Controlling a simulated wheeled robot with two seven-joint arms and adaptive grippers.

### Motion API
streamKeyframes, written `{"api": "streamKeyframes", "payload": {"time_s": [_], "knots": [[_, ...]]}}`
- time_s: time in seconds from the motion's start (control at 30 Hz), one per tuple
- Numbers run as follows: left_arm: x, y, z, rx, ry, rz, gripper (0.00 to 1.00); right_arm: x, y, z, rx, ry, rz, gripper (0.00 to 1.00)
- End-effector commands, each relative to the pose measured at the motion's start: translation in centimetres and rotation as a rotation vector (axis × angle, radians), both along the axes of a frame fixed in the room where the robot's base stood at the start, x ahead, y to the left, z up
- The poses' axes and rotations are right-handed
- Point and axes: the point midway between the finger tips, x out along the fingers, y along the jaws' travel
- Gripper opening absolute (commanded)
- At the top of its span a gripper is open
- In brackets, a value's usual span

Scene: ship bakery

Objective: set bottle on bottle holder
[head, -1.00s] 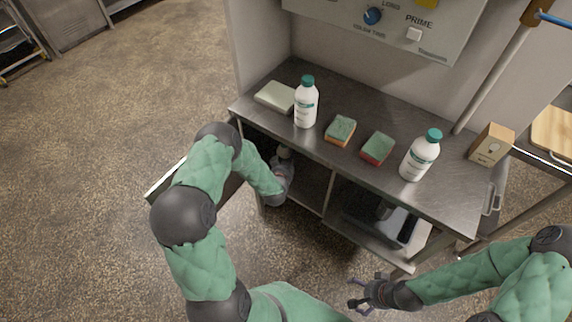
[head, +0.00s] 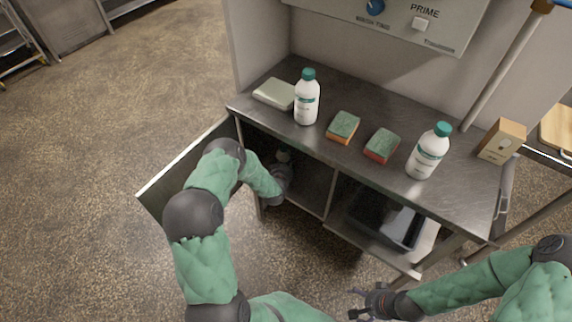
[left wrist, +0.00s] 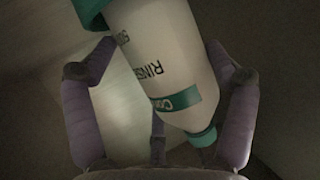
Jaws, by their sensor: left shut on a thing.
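My left gripper (head: 280,178) reaches into the left lower compartment of the steel cabinet. In the left wrist view the left gripper (left wrist: 158,110) is shut on a white bottle (left wrist: 165,60) with green label bands and a green cap (left wrist: 203,137). The bottle looks tilted there, its cap toward the lower right. In the head view the arm and countertop largely hide that bottle. Two similar bottles stand upright on the counter, a left one (head: 307,100) and a right one (head: 427,153). My right gripper (head: 362,303) is open and empty, low in front. I cannot make out a bottle holder.
The steel counter (head: 375,108) also carries two sponges (head: 343,127) (head: 381,146), a pale green block (head: 274,93) and a small box (head: 502,141). An open cabinet door (head: 185,170) stands left of my left arm. A dark tray (head: 385,219) sits in the right lower compartment.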

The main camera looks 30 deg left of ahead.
Motion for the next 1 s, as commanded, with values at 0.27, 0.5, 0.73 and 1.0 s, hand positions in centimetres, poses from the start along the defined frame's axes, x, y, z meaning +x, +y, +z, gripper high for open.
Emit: {"api": "streamKeyframes", "payload": {"time_s": [0.27,0.5,0.73,1.0], "knots": [[0.1,0.1,0.1,0.003,-0.004,0.001,0.26,0.0,0.0,0.1,0.000,0.000,0.000,0.92],[0.0,0.0,-0.1,0.000,0.001,0.000,1.00,0.0,0.0,0.1,0.000,0.000,0.000,0.92],[0.0,0.0,0.0,0.000,0.001,0.000,1.00,0.0,0.0,0.1,0.000,0.000,0.000,0.92],[-2.8,-1.0,1.5,-0.002,0.005,-0.001,1.00,0.0,0.0,1.7,0.000,0.000,0.000,0.92]]}}
